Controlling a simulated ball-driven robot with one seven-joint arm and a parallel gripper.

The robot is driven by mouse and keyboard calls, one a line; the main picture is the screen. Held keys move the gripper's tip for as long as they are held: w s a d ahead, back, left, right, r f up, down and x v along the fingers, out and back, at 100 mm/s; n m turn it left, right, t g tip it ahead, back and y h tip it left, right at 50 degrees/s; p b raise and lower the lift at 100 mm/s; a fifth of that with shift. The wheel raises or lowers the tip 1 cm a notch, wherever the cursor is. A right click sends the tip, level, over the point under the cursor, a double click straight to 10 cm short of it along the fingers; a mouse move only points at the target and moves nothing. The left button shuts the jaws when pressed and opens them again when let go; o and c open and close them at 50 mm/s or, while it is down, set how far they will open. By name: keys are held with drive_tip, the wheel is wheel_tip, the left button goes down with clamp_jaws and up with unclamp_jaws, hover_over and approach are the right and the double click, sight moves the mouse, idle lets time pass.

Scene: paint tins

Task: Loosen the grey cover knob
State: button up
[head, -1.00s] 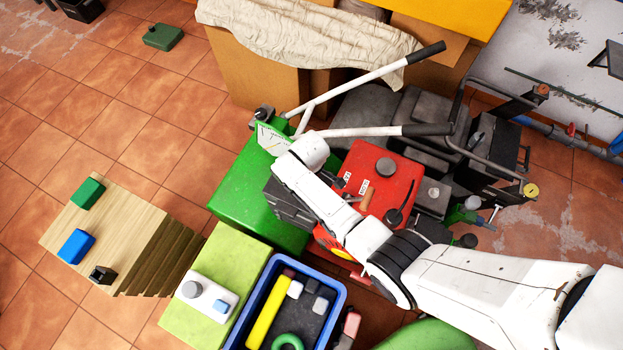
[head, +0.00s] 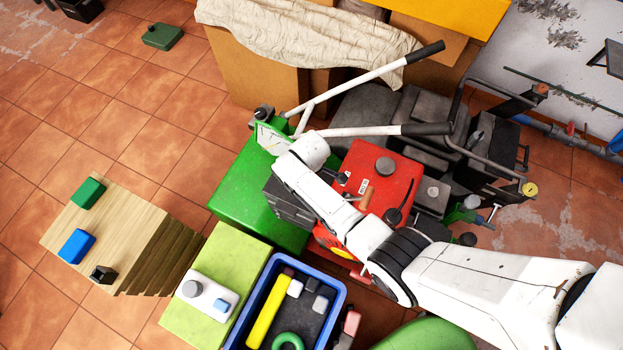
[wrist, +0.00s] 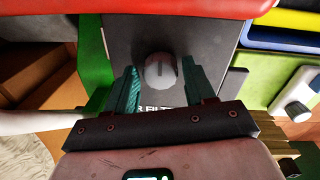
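The grey cover knob (wrist: 160,71) is round with a slot-like mark and sits on the face of a black cover (wrist: 128,37) in the wrist view. My gripper (wrist: 162,68) has its two teal fingers on either side of the knob, with a visible gap at each side. It is open and holds nothing. Printed lettering below the knob is partly hidden by my gripper. In the head view the black housing (head: 284,204) shows beside my white arm, and the knob and fingers are hidden there.
A red engine tank (head: 390,172) and green body (head: 240,202) adjoin the housing. White handlebars (head: 360,85) pass above. A blue tray (head: 339,300) with loose parts and a lime box (head: 235,255) stand in front.

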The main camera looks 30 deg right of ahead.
drive_tip(key=shift+o, duration=1.1)
drive_tip(key=shift+r, duration=0.1)
wheel_tip(320, 180, up, 11)
drive_tip(key=p, duration=0.2)
drive_tip(key=shift+s+a+f, duration=0.2)
